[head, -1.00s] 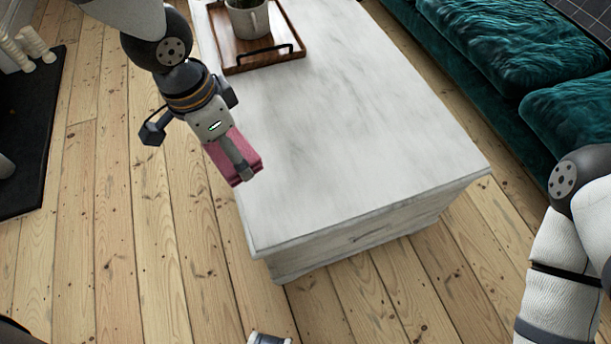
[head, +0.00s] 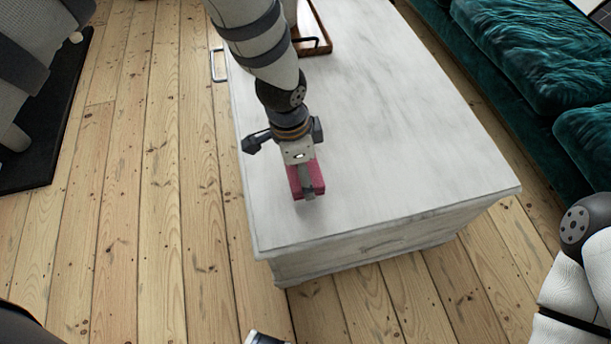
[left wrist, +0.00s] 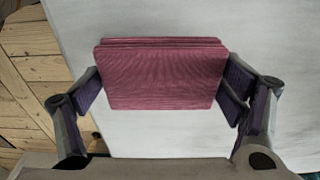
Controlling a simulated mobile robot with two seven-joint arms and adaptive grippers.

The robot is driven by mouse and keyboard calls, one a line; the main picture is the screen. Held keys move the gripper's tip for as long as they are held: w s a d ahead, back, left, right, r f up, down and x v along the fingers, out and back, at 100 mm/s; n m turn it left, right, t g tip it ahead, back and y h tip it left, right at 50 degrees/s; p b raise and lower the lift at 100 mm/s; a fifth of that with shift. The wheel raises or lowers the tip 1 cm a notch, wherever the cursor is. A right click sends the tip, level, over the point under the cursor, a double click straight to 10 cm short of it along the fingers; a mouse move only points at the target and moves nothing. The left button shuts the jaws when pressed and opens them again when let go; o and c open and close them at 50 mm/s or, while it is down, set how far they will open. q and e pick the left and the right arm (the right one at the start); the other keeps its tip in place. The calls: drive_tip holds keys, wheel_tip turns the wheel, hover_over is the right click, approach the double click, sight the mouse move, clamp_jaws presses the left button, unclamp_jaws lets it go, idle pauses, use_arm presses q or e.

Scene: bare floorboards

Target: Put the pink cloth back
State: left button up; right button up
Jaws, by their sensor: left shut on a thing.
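The pink cloth (head: 317,175) is a folded, ribbed block. My left gripper (head: 306,190) is shut on it, over the near left part of the white table (head: 410,150). In the left wrist view the cloth (left wrist: 160,75) sits between the two fingers, with the white tabletop (left wrist: 270,35) beneath it. I cannot tell whether the cloth touches the tabletop. My right gripper (head: 265,339) seems to show only as a small piece at the bottom edge, and its fingers are hidden.
A wooden tray (head: 318,38) with a dark handle stands at the table's far end, partly behind my left arm. A teal sofa (head: 530,60) lies along the right. A black mat (head: 50,140) lies on the floorboards at left. The tabletop's near right is clear.

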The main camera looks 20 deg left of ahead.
use_arm(q)
drive_tip(key=shift+w+d+f+b, duration=0.1)
drive_tip(key=shift+d+f+b, duration=0.1)
drive_tip(key=shift+f, duration=0.75)
drive_tip(key=shift+w+d+f+b, duration=0.1)
drive_tip(key=shift+f+b, duration=0.05)
drive_tip(key=shift+f, duration=0.75)
drive_tip(key=shift+f, duration=0.1)
drive_tip(key=o, duration=1.1)
drive_tip(key=shift+c, duration=0.2)
